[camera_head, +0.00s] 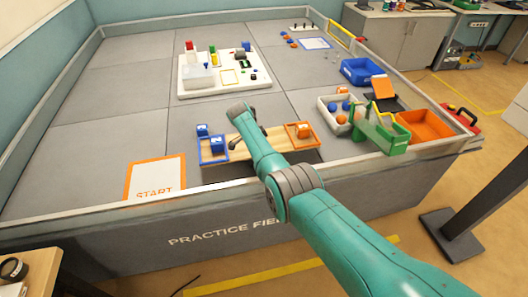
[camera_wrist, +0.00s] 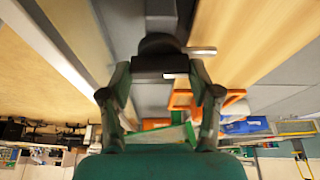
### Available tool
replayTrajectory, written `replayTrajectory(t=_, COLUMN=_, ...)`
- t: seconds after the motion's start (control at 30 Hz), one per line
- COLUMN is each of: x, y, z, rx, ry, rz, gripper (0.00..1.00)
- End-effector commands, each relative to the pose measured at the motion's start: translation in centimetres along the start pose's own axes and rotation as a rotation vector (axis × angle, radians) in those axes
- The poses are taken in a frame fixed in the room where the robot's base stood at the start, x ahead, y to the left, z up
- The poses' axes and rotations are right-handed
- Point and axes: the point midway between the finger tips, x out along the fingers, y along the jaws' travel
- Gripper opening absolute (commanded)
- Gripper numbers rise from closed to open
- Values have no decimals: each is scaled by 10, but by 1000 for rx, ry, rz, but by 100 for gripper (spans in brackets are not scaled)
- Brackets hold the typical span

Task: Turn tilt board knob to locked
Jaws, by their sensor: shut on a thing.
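The tilt board (camera_head: 247,148) is a light wooden plank at the front of the practice field, with a blue tray (camera_head: 212,157) at its left end and an orange tray (camera_head: 303,143) at its right. Its wood also shows in the wrist view (camera_wrist: 262,35). My gripper (camera_wrist: 160,76) is shut on the knob. In the head view my arm covers the knob and most of the gripper. Lock markings cannot be made out.
A white tray of balls (camera_head: 327,113), a green stand (camera_head: 385,135) and an orange bin (camera_head: 428,126) are to the right. The low field wall (camera_head: 215,192) runs in front. Grey floor lies open behind left.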

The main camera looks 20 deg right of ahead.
Motion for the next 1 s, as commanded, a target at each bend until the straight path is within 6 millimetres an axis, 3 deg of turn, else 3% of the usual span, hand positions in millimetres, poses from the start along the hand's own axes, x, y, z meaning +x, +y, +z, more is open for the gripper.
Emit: replayTrajectory(t=1.0, x=0, y=0, z=1, rx=91, ry=-2, rz=38, gripper=28)
